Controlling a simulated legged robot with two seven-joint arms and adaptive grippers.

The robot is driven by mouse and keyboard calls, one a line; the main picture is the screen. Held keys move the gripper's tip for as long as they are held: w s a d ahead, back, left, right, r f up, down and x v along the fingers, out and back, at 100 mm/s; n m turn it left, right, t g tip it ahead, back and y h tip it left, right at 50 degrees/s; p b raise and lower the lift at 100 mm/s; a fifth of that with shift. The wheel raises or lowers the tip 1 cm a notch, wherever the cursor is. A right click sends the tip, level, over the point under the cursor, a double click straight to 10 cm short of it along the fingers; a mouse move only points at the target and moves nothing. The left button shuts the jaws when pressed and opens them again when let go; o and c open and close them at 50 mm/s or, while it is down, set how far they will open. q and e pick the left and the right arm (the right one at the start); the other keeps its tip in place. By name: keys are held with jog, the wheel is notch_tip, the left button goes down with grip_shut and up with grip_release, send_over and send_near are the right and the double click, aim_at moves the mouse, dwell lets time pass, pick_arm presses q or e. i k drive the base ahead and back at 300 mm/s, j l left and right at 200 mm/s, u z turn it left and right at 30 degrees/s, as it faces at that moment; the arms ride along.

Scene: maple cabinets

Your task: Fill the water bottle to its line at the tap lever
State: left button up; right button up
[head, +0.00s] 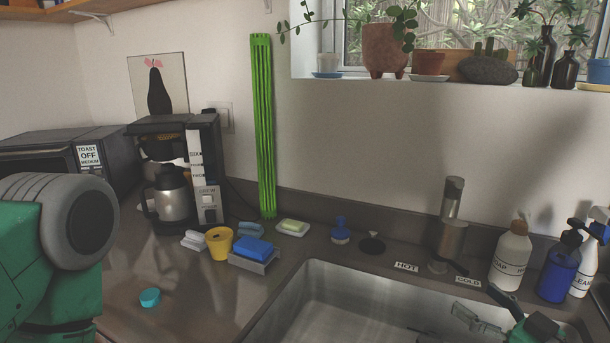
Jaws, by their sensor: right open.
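The metal tap (447,238) stands upright behind the sink, with a HOT label (407,267) to its left and a COLD label (468,281) to its right. A separate lever is hard to make out. I cannot pick out a clear water bottle. A blue bottle with a dark top (558,272) stands right of the tap, but I cannot tell if it is the one. My right gripper (482,309) is open over the sink's right part, in front of the soap bottle, with nothing seen between its fingers. My left arm shows at the left edge; its gripper is out of view.
The sink (330,298) looks empty where visible. A white soap bottle (511,254) and a white cleaner bottle (585,268) stand at the right. A yellow cup (219,245), blue sponge (254,247), teal lid-like piece (150,297) and coffee maker (180,170) occupy the left counter.

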aim_at(459, 184)
jog(key=k+j, duration=0.65)
jog(key=k, duration=0.25)
